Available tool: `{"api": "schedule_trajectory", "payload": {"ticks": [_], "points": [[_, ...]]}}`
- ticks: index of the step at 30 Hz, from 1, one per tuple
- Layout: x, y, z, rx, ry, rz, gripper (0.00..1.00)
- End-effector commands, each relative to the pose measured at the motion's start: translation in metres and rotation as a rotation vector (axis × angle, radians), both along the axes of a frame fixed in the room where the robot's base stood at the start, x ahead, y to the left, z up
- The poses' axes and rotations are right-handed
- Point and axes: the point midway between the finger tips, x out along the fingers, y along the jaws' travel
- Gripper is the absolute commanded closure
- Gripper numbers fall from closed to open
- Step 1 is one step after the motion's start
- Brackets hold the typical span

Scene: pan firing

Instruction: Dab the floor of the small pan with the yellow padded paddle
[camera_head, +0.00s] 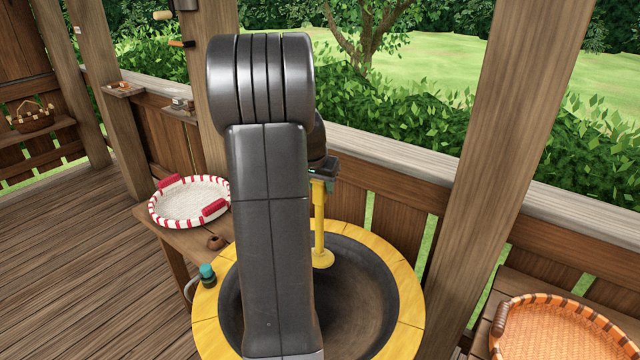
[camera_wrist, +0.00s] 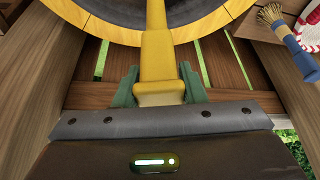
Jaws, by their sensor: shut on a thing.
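The pan (camera_head: 376,291) is a round dark bowl with a broad yellow rim (camera_head: 408,290). Its near middle is hidden behind my arm in the head view. The yellow paddle (camera_head: 319,222) hangs nearly upright from my gripper (camera_head: 322,174), its round padded end (camera_head: 322,259) low over the far inner side of the pan. I cannot tell whether the pad touches the pan. In the wrist view my gripper (camera_wrist: 158,88) has its green fingers shut on the paddle's handle (camera_wrist: 157,60). The pad is out of that frame, and the pan's yellow rim (camera_wrist: 215,22) crosses its top.
A red-and-white tray (camera_head: 153,212) of pale grains stands on a bench to the left, near a small brown pot (camera_head: 215,242). A teal-topped item (camera_head: 207,273) stands by the rim. A brush (camera_wrist: 285,35) shows at right. A woven basket (camera_head: 520,345) and post (camera_head: 510,140) are right.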

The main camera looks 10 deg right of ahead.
Motion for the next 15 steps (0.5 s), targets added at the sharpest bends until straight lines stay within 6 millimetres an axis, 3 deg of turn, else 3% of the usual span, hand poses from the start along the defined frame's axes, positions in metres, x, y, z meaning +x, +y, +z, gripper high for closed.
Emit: {"api": "schedule_trajectory", "payload": {"ticks": [5, 15], "points": [[0.000, 0.000, -0.001, -0.003, -0.005, 0.001, 1.00], [0.000, 0.000, -0.045, -0.003, -0.004, 0.001, 1.00]]}}
